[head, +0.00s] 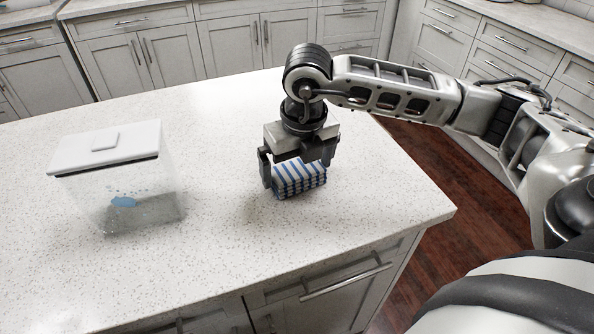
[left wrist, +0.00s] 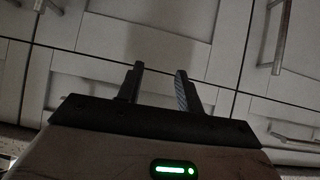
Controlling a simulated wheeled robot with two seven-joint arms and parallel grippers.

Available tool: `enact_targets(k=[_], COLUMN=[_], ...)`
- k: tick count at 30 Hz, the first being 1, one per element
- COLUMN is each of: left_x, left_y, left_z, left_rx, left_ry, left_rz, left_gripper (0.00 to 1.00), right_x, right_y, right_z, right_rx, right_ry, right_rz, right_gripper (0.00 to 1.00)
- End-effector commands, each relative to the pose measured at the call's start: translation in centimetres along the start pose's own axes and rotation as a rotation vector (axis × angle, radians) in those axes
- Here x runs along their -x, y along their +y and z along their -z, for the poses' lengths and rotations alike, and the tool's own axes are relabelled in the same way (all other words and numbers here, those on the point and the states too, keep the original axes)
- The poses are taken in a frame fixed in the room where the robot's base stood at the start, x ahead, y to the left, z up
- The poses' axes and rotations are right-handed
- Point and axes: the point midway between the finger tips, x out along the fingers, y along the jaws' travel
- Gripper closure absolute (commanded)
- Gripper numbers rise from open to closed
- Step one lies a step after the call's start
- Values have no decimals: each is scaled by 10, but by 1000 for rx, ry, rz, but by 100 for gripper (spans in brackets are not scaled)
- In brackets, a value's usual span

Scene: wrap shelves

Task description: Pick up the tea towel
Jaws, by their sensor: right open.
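The tea towel (head: 299,180) is a folded blue-and-white striped stack on the speckled white counter, right of the middle in the head view. My right gripper (head: 297,172) points down over it with its fingers open, one on the left side of the towel and one on the right. The top of the towel is partly hidden by the gripper. I cannot tell whether the fingers touch it. My left gripper (left wrist: 160,86) shows only in the left wrist view. Its two fingers are apart with nothing between them, in front of grey cabinet fronts.
A clear container with a white lid (head: 105,147) stands on the counter (head: 220,250) at the left, with a blue mark on its front. The counter between it and the towel is clear. The counter's right edge drops to a dark wooden floor (head: 440,170).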

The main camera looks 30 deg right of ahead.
Motion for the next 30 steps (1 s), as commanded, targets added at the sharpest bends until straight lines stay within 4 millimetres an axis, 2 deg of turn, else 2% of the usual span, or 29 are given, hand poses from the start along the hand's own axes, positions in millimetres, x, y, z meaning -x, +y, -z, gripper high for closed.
enact_targets(k=[7,8,11,12,23,26,30], left_x=[-2,-2,-2,-2,-1,-1,-4], left_y=[0,0,0,0,0,1,1], left_z=[-4,-4,-5,-5,-6,-8,-11], left_rx=[7,7,8,8,9,10,11], left_ry=[-9,-10,-11,-11,-12,-12,-12], left_rz=[3,3,3,3,3,2,0], left_gripper=[64,64,64,64,64,64,64], right_x=[-4,-3,-3,-3,0,7,26], right_y=[0,0,0,0,0,1,1], right_z=[0,0,0,0,-1,-2,-5], right_rx=[1,1,1,1,1,0,1], right_ry=[0,0,0,0,-2,-5,-7], right_rz=[-1,-1,-1,-1,-1,-2,-3], right_gripper=[0,3,31,33,33,33,33])
